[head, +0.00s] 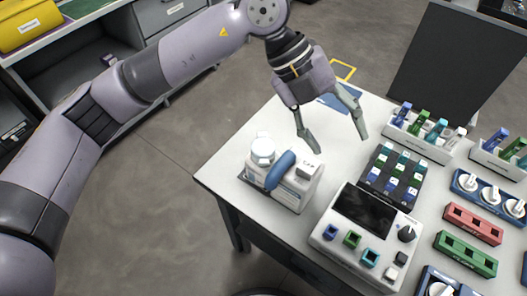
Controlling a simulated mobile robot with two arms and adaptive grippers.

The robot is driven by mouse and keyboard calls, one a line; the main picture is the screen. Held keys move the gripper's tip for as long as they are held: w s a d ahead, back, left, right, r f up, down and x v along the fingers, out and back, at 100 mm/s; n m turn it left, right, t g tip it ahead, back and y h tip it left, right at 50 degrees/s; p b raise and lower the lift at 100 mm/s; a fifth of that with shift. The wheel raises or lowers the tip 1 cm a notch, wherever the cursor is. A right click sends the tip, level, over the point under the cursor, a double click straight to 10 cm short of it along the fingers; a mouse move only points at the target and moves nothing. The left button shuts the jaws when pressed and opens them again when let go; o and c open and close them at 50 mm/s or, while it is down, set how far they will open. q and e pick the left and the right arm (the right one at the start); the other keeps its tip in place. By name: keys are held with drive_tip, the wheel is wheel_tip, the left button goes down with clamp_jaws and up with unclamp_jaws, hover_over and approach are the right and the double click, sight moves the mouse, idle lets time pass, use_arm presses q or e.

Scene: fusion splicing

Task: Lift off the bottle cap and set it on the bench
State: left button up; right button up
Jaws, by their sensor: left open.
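A white bottle with a rounded white cap (263,146) stands at the left front part of the white bench (232,184), beside a blue-handled white device (293,190). I cannot tell where the cap meets the bottle. A small white block with dark lettering (308,171) sits at the right of the device. My left gripper (339,142) is open and empty, its fingers pointing down over the bench, to the right of and beyond the bottle. It is apart from the cap. My right gripper is not in view.
A grey console with a dark screen (364,212) stands right of the device. Behind it are a dark rack of coloured pieces (393,178) and a white holder (416,143). Red (473,224) and green (465,253) blocks lie further right. Bare bench shows under the gripper.

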use_arm(q)
drive_tip(key=w+a+n+t+y, duration=0.35)
drive_tip(key=w+a+y, duration=0.35)
drive_tip(key=a, duration=0.4)
drive_tip(key=p, duration=0.3)
approach(263, 148)
wheel_tip(263, 148, down, 6)
drive_tip(key=shift+w+r, duration=0.15)
wheel_tip(263, 148, down, 5)
drive_tip(key=shift+a+r+p, duration=0.1)
drive_tip(key=shift+p, duration=0.75)
drive_tip(key=shift+f, duration=0.3)
drive_tip(key=shift+c, duration=0.4)
drive_tip(key=c, duration=0.8)
drive_tip(key=shift+o, duration=0.2)
